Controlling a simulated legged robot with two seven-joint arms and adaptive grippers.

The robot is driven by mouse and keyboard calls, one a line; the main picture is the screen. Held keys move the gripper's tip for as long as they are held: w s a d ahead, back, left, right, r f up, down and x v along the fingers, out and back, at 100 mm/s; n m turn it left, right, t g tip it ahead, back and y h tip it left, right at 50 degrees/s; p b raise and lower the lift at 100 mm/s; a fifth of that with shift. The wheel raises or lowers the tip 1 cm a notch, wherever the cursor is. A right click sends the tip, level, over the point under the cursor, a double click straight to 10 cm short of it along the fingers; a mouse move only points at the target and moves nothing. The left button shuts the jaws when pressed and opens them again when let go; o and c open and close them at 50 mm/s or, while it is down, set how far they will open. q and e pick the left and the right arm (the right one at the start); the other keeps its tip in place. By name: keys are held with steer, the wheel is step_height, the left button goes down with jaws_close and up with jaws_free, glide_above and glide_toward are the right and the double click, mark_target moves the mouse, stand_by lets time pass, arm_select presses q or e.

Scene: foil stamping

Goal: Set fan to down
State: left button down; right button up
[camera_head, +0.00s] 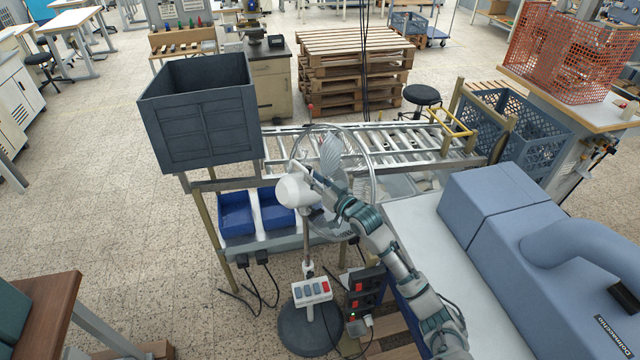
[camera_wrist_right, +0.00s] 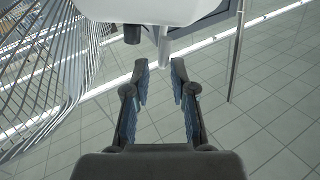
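The fan stands in front of the roller conveyor. Its white motor housing (camera_head: 294,191) faces me, with the round wire cage (camera_head: 354,150) behind it. A pole runs down to a button box (camera_head: 312,291) and a round dark base (camera_head: 297,334). My right gripper (camera_head: 312,177) reaches in from the lower right beside the housing, overlapping the cage in the head view. In the right wrist view the right gripper (camera_wrist_right: 159,68) is open and empty, its tips below the white housing (camera_wrist_right: 160,9) and near a grey stem (camera_wrist_right: 163,45). Contact cannot be told. My left gripper is not in view.
A large dark crate (camera_head: 200,120) stands left of the fan, with blue bins (camera_head: 236,215) below it. The roller conveyor (camera_head: 400,145) runs behind. A blue-grey machine (camera_head: 520,225) stands on the right. A dark switch box (camera_head: 366,287) and cables are beside the fan pole.

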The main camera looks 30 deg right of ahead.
steer(key=s, duration=0.3)
steer(key=shift+s+d, duration=0.15)
steer(key=shift+d, duration=0.25)
steer(key=shift+a, duration=0.1)
